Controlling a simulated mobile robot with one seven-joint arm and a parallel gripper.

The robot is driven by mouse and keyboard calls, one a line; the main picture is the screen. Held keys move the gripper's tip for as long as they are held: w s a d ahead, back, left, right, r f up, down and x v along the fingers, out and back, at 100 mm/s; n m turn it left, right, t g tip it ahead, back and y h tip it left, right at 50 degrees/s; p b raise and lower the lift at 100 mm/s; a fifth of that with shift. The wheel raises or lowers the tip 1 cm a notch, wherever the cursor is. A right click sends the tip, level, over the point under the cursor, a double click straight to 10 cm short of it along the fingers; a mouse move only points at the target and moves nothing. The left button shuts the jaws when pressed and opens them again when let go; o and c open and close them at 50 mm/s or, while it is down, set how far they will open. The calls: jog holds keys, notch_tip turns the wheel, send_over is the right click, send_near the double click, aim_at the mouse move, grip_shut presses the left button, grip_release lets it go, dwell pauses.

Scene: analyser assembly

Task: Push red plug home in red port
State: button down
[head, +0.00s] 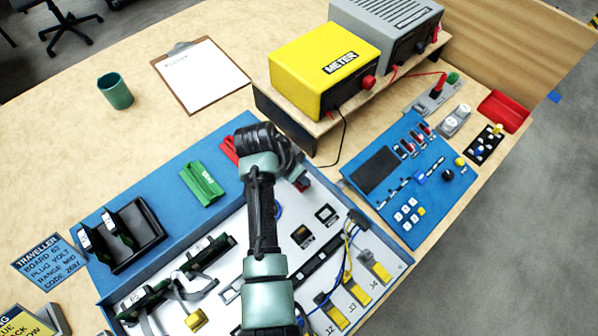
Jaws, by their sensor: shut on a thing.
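My gripper (299,182) is low over the white board inside the blue case, largely hidden behind my own wrist and forearm. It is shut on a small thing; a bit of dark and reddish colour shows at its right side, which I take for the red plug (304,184). My arm hides most of it and the spot below it. I cannot make out the red port, or tell whether the plug is in it or how deep. Small square black sockets (326,214) show on the white board right of my arm.
A red block (229,150) and a green block (202,183) sit on the blue case's back edge. A yellow meter (322,70) stands on a wooden shelf behind. A blue control panel (410,180) is at right, a black holder (135,238) at left. Yellow and blue cables run nearby.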

jog(key=shift+f, duration=0.15)
jog(key=shift+c, duration=1.1)
grip_release()
jog(key=shift+r+p, duration=3.25)
jog(key=shift+r, duration=0.3)
